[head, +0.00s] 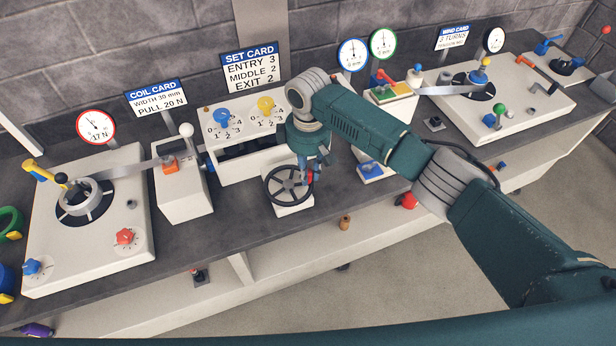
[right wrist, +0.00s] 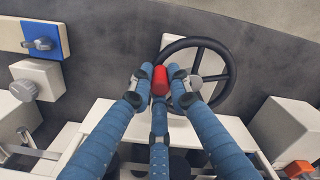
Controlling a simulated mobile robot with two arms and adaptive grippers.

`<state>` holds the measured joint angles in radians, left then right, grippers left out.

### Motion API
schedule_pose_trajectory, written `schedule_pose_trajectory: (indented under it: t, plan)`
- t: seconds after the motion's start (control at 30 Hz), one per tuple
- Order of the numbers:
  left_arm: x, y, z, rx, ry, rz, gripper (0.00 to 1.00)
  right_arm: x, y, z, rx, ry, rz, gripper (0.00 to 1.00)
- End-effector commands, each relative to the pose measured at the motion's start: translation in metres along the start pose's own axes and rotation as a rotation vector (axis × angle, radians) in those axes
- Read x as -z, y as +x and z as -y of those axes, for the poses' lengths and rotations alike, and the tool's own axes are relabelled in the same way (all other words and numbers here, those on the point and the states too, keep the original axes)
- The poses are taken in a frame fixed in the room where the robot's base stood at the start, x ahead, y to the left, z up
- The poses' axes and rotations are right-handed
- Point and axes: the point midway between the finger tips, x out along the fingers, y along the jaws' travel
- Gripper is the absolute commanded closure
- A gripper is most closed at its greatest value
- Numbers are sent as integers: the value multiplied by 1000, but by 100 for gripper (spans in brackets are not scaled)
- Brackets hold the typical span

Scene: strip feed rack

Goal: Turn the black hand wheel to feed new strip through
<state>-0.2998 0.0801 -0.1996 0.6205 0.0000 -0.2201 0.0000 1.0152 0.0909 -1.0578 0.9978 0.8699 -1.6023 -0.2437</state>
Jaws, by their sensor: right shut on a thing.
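The black hand wheel (head: 270,188) stands on a white block at the front of the white feed unit (head: 228,165), in the middle of the bench. It also shows in the right wrist view (right wrist: 229,62), with dark spokes. My right gripper (head: 308,177) reaches down at the right side of the wheel. In the right wrist view my right gripper (right wrist: 163,83) is shut on the wheel's red handle (right wrist: 160,77), with blue fingers on both sides of it. The metal strip (head: 137,168) runs from the left coil toward the feed unit. My left gripper is not in view.
A coil stand (head: 125,255) with a red knob is at the left. A white block with an orange part (head: 184,205) stands left of the feed unit. A blue-topped block (head: 371,170) is right of the wheel. The winding stand (head: 540,100) is at the right.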

Motion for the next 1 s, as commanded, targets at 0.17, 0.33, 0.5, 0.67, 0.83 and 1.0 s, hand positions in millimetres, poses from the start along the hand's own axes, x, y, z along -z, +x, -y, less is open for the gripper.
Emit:
schedule_pose_trajectory:
  t: [0.17,0.33,0.5,0.67,0.83,1.0]
  plan:
    - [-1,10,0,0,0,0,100,7,1,-7,-1,-168,-2,100]
    - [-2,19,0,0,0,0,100,15,1,-13,-2,-330,-4,100]
    - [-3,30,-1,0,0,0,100,22,1,-17,-3,-492,-4,100]
    - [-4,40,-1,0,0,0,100,30,1,-20,-3,-641,-3,100]
    - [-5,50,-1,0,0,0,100,37,1,-22,-2,-785,-2,100]
    - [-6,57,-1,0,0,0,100,43,1,-22,-3,-902,-2,100]
